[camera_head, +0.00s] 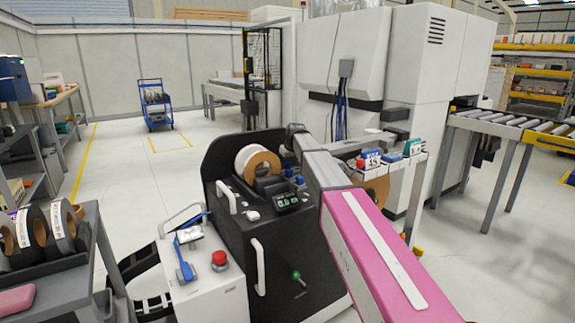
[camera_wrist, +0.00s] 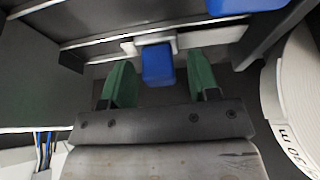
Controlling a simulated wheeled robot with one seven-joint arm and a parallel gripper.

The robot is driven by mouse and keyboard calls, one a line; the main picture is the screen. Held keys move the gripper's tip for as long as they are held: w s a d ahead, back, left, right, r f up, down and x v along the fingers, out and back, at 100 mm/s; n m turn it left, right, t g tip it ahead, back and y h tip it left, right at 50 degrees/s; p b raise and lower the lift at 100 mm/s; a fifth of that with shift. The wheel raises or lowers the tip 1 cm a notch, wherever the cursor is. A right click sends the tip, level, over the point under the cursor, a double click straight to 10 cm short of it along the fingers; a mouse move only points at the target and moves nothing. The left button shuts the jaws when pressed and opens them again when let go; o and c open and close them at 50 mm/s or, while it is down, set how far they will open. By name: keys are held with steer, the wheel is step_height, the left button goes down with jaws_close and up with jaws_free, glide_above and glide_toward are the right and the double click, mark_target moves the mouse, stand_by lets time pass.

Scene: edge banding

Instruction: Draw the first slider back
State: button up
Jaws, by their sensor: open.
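My gripper (camera_wrist: 160,85) is open in the wrist view, with one green finger on each side. A blue slider block (camera_wrist: 157,63) on a pale mount sits between the fingertips, with a dark gap visible on both sides. The fingers do not appear to touch it. A second blue block (camera_wrist: 232,5) is cut off at the top edge, to the right. In the head view small blue parts (camera_head: 299,180) show on the dark machine (camera_head: 270,225) beside my arm. I cannot tell which one is the first slider there. My arm hides most of the gripper in that view.
A white tape roll (camera_wrist: 297,95) stands close to the right finger; a roll (camera_head: 257,164) also shows on the machine in the head view. Metal rails (camera_wrist: 100,40) run behind the block. A white control box (camera_head: 205,275) with a red button stands in front.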

steer(key=v, duration=1)
steer(key=shift+r, duration=0.35)
steer(key=shift+s, duration=0.1)
steer(key=shift+c, duration=0.3)
